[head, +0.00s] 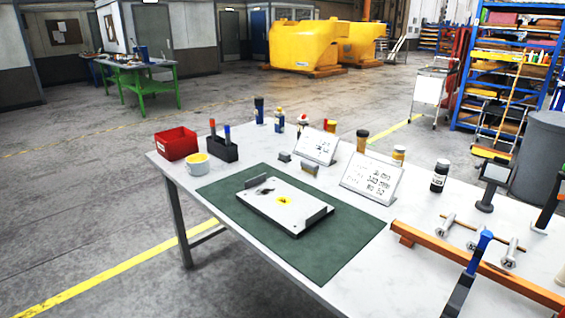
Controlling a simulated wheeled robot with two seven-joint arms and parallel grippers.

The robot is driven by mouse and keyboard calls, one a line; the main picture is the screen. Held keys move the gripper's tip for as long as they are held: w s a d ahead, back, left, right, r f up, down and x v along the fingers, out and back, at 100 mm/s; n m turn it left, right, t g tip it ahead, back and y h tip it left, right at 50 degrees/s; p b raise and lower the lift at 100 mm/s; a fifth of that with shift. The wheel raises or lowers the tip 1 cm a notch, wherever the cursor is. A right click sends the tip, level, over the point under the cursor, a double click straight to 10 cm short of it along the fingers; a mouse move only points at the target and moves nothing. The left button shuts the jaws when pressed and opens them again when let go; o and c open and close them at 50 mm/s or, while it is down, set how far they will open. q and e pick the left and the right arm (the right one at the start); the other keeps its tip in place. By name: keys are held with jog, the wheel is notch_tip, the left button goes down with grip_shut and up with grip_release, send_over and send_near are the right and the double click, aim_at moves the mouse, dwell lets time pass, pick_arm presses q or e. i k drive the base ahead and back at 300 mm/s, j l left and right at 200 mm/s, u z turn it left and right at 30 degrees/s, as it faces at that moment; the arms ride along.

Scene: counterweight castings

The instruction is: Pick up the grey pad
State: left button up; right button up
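A small grey block (285,156), which may be the grey pad, lies on the white table just behind the green mat. A second small block (309,168), grey with a yellowish face, sits to its right, near the mat's back edge. They are too small to tell more. A light grey plate (285,205) lies on the green mat (335,255), with a raised strip at two ends, a yellow mark and a small dark item on it. Neither of my grippers shows in the head view.
Two sign boards (371,178) (315,146) and several bottles stand behind the mat. An orange beam (480,264) with metal parts and a blue-handled tool (481,249) fill the right.

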aim_at(284, 157)
jog(key=u, duration=1.1)
jog(key=i+u, duration=0.2)
jog(key=i, duration=0.7)
jog(key=i+u, duration=0.2)
jog(key=i, duration=3)
jog(key=i+z, duration=0.25)
jog(key=i, duration=0.35)
jog(key=i+j+z, duration=0.1)
jog(key=i+z, duration=0.2)
jog(key=i, duration=0.3)
jog(key=i+j+z, duration=0.25)
jog(key=i, duration=0.35)
jog(key=i+l+z, duration=0.2)
jog(key=z, duration=0.25)
jog(key=i+l+z, duration=0.1)
jog(key=i+z, duration=0.65)
jog(key=z, duration=0.2)
jog(key=i+j+z, duration=0.15)
jog(key=i+z, duration=0.15)
jog(key=z, duration=0.15)
jog(key=i+z, duration=0.35)
jog(key=i, duration=1.75)
jog(key=i+z, duration=0.2)
jog(key=i, duration=0.25)
jog(key=i+z, duration=0.2)
jog(key=i, duration=0.25)
jog(key=i+j+z, duration=0.15)
jog(key=i, duration=0.3)
jog(key=i+j+z, duration=0.2)
jog(key=i, duration=0.2)
